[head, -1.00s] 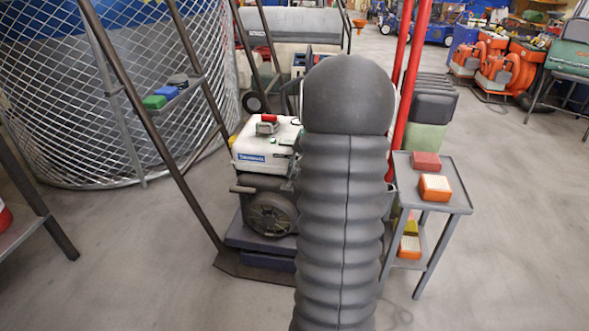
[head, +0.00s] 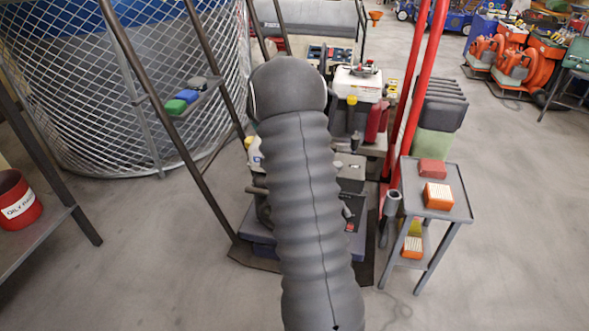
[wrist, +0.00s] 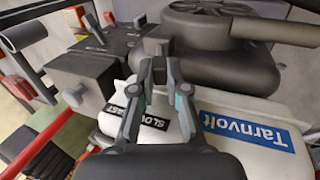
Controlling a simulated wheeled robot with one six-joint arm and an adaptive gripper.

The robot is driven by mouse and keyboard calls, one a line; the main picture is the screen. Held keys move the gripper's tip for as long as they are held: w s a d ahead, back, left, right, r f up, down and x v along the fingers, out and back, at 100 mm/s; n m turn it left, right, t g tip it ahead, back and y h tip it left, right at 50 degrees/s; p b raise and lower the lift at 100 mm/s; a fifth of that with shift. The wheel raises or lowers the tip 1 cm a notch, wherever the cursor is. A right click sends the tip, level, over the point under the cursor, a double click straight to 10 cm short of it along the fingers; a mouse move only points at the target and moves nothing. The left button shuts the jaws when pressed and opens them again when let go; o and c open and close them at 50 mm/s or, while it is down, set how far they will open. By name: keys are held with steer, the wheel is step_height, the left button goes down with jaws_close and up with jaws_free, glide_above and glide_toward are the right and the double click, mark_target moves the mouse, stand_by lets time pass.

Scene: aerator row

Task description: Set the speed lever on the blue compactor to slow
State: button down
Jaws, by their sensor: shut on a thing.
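The blue compactor (head: 356,214) stands in the middle of the head view, mostly hidden behind my arm. My gripper is hidden in the head view.
A grey side table (head: 463,200) with orange-and-white filters stands right of the compactor, beside red posts (head: 411,95). A dark frame (head: 165,120) and mesh cage (head: 60,90) are on the left. A red bucket (head: 18,203) sits far left. Front floor is clear.

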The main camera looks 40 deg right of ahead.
steer(key=shift+w+a+f+g+h, duration=0.1)
steer(key=shift+w+a+g+h, duration=0.1)
steer(key=shift+g+h, duration=0.1)
stand_by(0.4)
steer(key=c, duration=1.2)
jaws_free()
steer(key=shift+o, duration=0.2)
steer(key=v, duration=1.2)
steer(key=shift+d, duration=0.1)
